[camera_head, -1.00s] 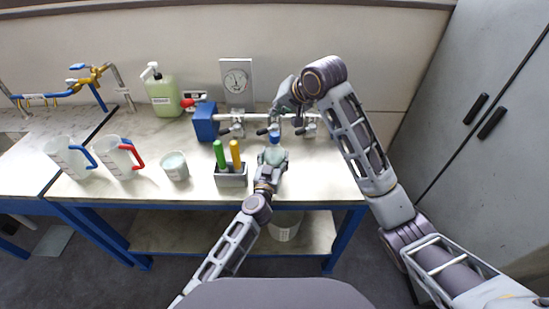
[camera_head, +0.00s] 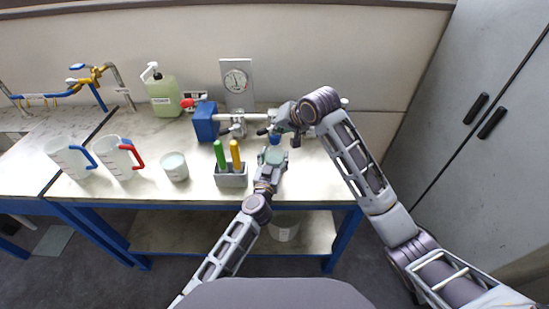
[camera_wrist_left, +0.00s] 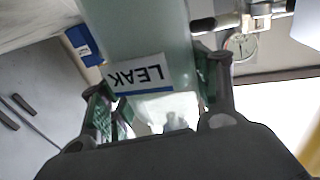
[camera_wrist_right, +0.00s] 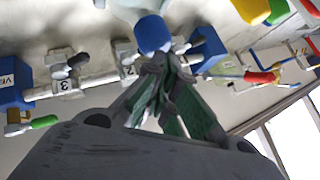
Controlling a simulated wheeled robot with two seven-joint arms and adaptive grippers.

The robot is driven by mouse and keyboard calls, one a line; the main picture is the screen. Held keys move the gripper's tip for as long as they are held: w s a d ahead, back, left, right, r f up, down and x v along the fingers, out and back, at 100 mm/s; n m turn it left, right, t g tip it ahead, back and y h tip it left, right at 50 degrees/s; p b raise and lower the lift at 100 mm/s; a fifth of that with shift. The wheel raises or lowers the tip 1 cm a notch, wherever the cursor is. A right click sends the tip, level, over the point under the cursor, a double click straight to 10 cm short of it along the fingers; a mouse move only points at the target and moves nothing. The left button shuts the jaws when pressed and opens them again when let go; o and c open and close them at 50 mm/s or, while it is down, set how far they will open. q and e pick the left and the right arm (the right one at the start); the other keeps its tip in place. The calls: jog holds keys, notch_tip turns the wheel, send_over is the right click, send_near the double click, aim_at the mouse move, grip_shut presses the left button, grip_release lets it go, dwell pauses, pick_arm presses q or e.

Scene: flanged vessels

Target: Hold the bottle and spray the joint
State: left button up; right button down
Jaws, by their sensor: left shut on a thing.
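My left gripper (camera_wrist_left: 160,100) is shut on a pale green bottle (camera_wrist_left: 140,45) with a white label reading "LEAK"; the bottle also shows in the head view (camera_head: 273,157), upright at the table's front. Its blue cap (camera_head: 275,140) points up, and shows in the right wrist view (camera_wrist_right: 153,35). My right gripper (camera_head: 281,123) is just above and behind the cap, and its fingertips (camera_wrist_right: 165,60) look shut, close to the cap; contact cannot be told. The horizontal pipe (camera_head: 257,117) with valves and joints runs behind both, partly hidden by my right gripper.
A grey holder (camera_head: 231,180) with a green and a yellow handle stands left of the bottle. Further left are a white cup (camera_head: 174,168) and two jugs (camera_head: 118,160). A blue block (camera_head: 206,121) ends the pipe; a pump bottle (camera_head: 162,97) and gauge (camera_head: 237,80) are behind.

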aim_at(278, 136)
jog(key=shift+s+f, duration=0.15)
jog(key=shift+f, duration=1.1)
jog(key=shift+s+f, duration=0.1)
jog(key=shift+f, duration=0.15)
dwell(0.4)
jog(key=shift+f, duration=0.6)
jog(key=shift+d+r, duration=0.3)
jog(key=shift+d, duration=0.05)
dwell(0.6)
jog(key=shift+w+d+r, duration=0.1)
jog(key=shift+w+r, duration=0.1)
jog(key=shift+r, duration=0.45)
jog(key=shift+w+r, duration=0.15)
jog(key=shift+r, duration=0.45)
jog(key=shift+s+a+r, duration=0.1)
jog(key=shift+a+r, duration=0.05)
jog(key=shift+r, duration=0.95)
jog(key=shift+s+a+r, duration=0.1)
jog(key=shift+a+r, duration=0.05)
jog(key=shift+r, duration=0.9)
